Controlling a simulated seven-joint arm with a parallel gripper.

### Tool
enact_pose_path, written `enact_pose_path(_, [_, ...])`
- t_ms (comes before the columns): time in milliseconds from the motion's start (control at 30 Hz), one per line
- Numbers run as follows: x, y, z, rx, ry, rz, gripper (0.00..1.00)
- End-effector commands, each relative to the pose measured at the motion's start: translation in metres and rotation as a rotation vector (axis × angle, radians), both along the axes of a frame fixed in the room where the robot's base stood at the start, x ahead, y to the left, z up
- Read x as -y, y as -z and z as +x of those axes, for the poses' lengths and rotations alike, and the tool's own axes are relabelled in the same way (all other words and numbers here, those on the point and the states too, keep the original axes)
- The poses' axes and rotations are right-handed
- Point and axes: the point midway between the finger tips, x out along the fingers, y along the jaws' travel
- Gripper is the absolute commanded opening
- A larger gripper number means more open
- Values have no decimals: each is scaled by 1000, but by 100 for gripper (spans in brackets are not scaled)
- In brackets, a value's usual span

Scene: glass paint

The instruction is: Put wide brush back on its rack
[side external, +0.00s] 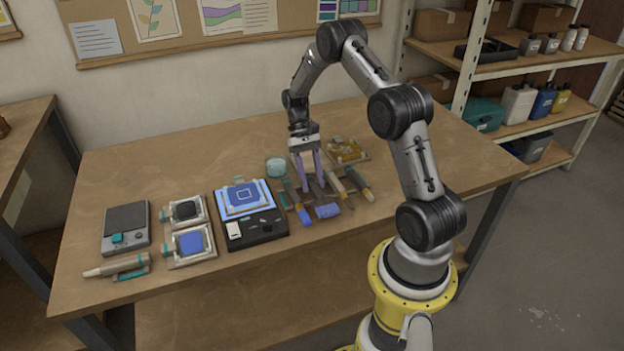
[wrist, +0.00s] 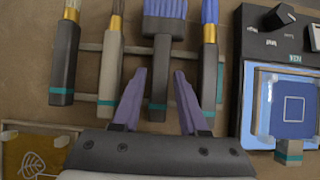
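The wide brush has blue bristles (wrist: 165,18) and a dark grey handle (wrist: 159,75) with a teal band. In the side view its blue bristles (side external: 327,211) point to the table's front edge. The handle lies across the pale rails of the rack (wrist: 134,49), between other brushes; I cannot tell whether it rests fully on them. My gripper (wrist: 160,74) points down with its purple fingers apart, one on each side of the handle, with small gaps showing. In the side view my gripper (side external: 314,187) is low over the brushes.
A narrow blue brush (wrist: 210,60) lies close to the right finger; a beige-handled brush (wrist: 109,75) and a dark-handled brush (wrist: 64,60) lie left. A black device (side external: 250,226) with a blue tile stands beside the rack. A teal-lidded jar (side external: 277,167) stands behind.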

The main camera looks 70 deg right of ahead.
Motion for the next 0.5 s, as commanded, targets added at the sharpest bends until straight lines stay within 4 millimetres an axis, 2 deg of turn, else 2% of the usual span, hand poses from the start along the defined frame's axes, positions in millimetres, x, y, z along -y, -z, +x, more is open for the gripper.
enact_pose_path(33, [0,0,0,0,0,0,54])
enact_pose_path(100, [0,0,0,0,0,0,62])
enact_pose_path(367, [0,0,0,0,0,0,62])
enact_pose_path(500, [4,-7,4,1,0,-1,62])
